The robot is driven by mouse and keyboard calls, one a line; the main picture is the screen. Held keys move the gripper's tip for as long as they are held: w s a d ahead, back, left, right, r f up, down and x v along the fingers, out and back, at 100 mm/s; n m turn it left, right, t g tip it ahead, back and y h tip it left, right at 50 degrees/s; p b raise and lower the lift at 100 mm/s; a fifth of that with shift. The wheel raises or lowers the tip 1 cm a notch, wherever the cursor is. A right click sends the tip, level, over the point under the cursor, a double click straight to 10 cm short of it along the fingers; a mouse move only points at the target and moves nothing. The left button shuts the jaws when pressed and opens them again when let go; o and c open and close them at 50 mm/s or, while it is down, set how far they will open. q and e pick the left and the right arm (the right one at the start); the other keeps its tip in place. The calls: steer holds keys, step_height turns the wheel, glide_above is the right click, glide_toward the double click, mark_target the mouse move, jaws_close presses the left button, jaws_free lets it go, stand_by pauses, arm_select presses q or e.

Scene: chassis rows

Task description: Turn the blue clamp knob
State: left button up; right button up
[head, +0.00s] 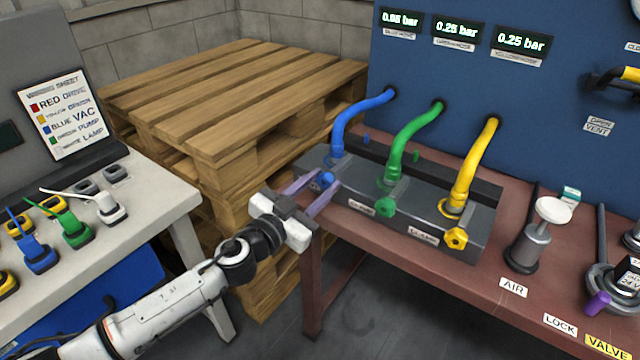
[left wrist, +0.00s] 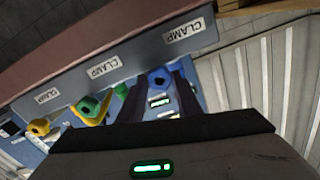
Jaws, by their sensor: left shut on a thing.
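The blue clamp knob (head: 323,179) sits at the left end of the grey clamp block (head: 420,222), below the blue hose (head: 352,119). My left gripper (head: 320,186) has its two fingers on either side of the blue knob and is shut on it. In the left wrist view the blue knob (left wrist: 158,80) shows between the fingertips, partly hidden by them. The green clamp knob (head: 385,206) and the yellow clamp knob (head: 455,238) are to the right on the same block. My right gripper is not in view.
Green (head: 413,140) and yellow (head: 474,165) hoses rise to the blue panel (head: 560,90) with its pressure displays. Wooden pallets (head: 220,85) stand behind my left arm. A white table (head: 140,205) with coloured plugs is at left. An air lever (head: 530,240) stands to the right.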

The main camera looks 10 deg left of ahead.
arm_select(q)
steer(key=m, duration=0.5)
steer(key=shift+m, duration=0.3)
steer(key=m, duration=0.5)
steer(key=shift+d+f+p, duration=0.1)
steer(key=shift+p, duration=0.3)
steer(key=shift+m, duration=0.4)
steer(key=o, duration=1)
steer(key=shift+o, duration=0.2)
steer(key=v, duration=1)
steer(key=shift+s+b, duration=0.2)
steer(key=shift+b, duration=0.1)
